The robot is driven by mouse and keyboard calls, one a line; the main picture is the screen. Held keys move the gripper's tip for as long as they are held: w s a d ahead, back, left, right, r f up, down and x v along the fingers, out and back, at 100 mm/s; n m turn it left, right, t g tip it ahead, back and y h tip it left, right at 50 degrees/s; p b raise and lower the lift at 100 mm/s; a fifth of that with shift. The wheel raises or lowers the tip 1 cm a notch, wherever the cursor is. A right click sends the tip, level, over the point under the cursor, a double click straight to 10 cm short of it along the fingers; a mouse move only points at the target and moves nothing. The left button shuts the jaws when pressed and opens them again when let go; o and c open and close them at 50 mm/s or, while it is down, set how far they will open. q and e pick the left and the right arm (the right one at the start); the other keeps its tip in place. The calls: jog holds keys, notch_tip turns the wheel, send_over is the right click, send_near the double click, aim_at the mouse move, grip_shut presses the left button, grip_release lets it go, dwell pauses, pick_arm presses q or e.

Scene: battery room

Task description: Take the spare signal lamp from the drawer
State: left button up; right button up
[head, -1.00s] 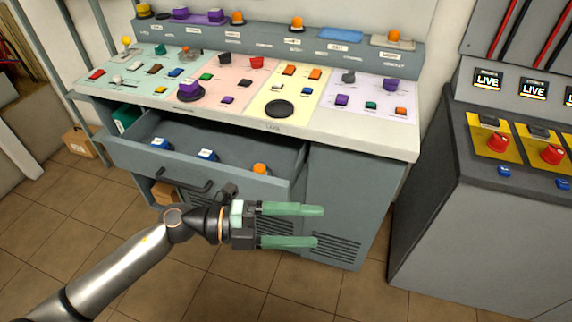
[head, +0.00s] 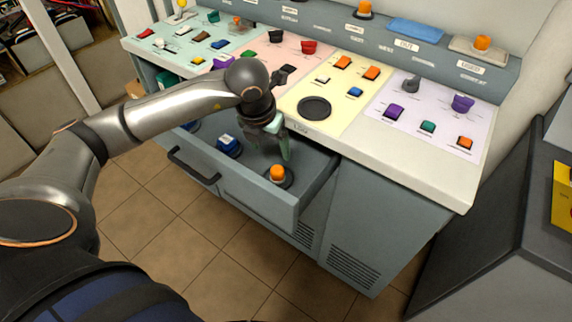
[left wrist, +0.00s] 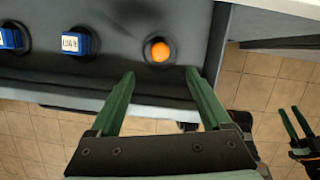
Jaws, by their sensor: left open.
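The orange-capped lamp (head: 277,173) stands on a dark round base in the open drawer (head: 262,205), near its right end. It also shows in the left wrist view (left wrist: 161,52). My left gripper (head: 273,147) is open and empty, its green fingers pointing down over the drawer just behind the lamp in the head view. In the left wrist view the lamp lies beyond the gap between the fingertips (left wrist: 160,76), apart from both. My right gripper (left wrist: 296,122) shows small at the right edge of the left wrist view, its green fingers apart; it is not in the head view.
Blue-capped parts (head: 229,146) stand in the drawer left of the lamp. The panel top (head: 420,168) overhangs the drawer's back, carrying several switches and a black round disc (head: 314,107). A grey cabinet (head: 490,215) stands right. Tiled floor is clear in front.

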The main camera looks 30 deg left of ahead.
pick_arm(q)
send_over(277, 170)
jog(key=s, duration=0.2)
notch_tip(277, 170, down, 6)
jog(key=x, duration=0.6)
jog(key=shift+w, duration=0.2)
grip_shut()
